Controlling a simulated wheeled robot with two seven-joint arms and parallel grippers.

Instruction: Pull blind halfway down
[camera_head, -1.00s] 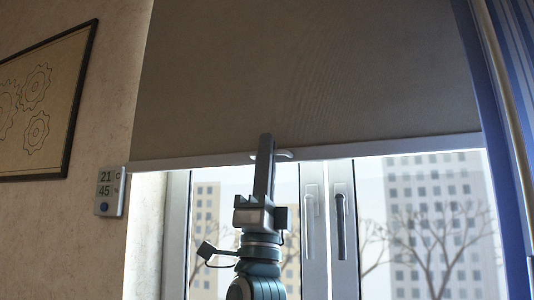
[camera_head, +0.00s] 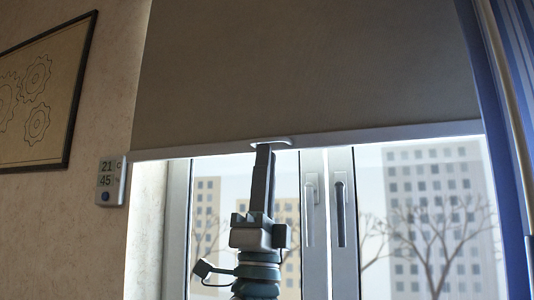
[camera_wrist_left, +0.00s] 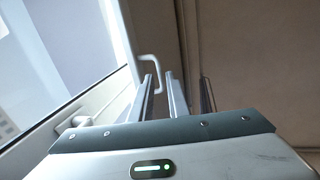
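The grey-brown blind (camera_head: 310,70) covers the upper window in the head view, with a pale bottom bar (camera_head: 400,133). A small white handle (camera_head: 285,143) sticks out from the bar near its middle; it also shows in the left wrist view (camera_wrist_left: 156,68). My left gripper (camera_head: 264,148) points up, its tips at or just below the handle. In the left wrist view the slim fingers (camera_wrist_left: 162,82) show a gap between them, with the handle's end close to their tips. A firm hold is not visible. My right gripper is out of view.
Window frames with two upright handles (camera_head: 340,210) stand behind my arm. A thermostat (camera_head: 112,181) and a framed gear picture (camera_head: 45,95) are on the left wall. A blue curtain (camera_head: 515,120) hangs at the right.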

